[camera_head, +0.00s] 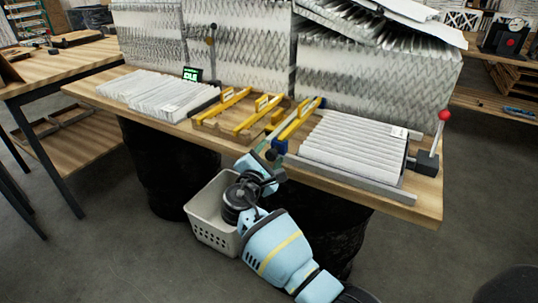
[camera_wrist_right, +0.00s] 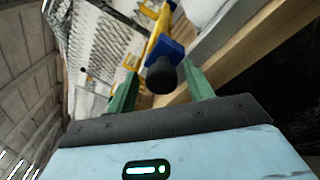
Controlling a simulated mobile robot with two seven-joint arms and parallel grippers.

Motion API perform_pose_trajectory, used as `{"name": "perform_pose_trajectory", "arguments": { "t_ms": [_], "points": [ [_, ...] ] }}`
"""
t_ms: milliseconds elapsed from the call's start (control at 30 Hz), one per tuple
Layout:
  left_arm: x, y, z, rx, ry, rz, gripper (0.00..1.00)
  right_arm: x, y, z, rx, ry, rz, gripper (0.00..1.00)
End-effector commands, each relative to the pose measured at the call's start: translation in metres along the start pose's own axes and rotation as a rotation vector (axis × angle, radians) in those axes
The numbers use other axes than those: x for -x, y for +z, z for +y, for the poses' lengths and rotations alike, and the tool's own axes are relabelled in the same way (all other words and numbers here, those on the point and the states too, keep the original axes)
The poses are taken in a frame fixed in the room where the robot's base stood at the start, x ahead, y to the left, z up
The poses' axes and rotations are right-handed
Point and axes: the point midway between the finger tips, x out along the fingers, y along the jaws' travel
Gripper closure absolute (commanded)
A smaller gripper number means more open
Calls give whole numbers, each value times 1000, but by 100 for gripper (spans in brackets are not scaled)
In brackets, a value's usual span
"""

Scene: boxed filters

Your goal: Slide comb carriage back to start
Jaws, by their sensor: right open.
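The comb carriage (camera_head: 297,119) is a yellow bar with blue parts, at the left edge of the white pleated filter (camera_head: 350,140) on the workbench. In the right wrist view its yellow bar (camera_wrist_right: 158,28) leads down to a blue block (camera_wrist_right: 168,48) with a black knob (camera_wrist_right: 161,75). My right gripper (camera_head: 271,148) is at the bench's front edge beside the carriage's near end. Its green fingers (camera_wrist_right: 161,84) are open, one on each side of the knob. Contact with the knob cannot be told. My left gripper is not in view.
More yellow bars (camera_head: 258,114) stand on a wooden frame left of the carriage. Another pleated pack (camera_head: 150,94) lies farther left. A red-knobbed lever (camera_head: 440,130) is at the bench's right end. A grey basket (camera_head: 205,215) stands below, near my right arm. Large filters line the back.

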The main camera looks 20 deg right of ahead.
Motion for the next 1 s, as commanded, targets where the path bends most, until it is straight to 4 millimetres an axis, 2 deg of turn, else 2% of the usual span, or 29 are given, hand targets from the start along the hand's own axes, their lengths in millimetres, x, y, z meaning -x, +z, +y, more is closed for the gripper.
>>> {"name": "perform_pose_trajectory", "arguments": {
  "t_ms": [300,500,667,1000],
  "points": [
    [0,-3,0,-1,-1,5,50,46,-1,1,-2,2,4,48],
    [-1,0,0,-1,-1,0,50,70,-1,1,-1,2,3,48],
    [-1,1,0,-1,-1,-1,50,76,0,2,-2,2,2,48],
    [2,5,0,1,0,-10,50,76,0,1,-1,2,2,48]
  ]
}}
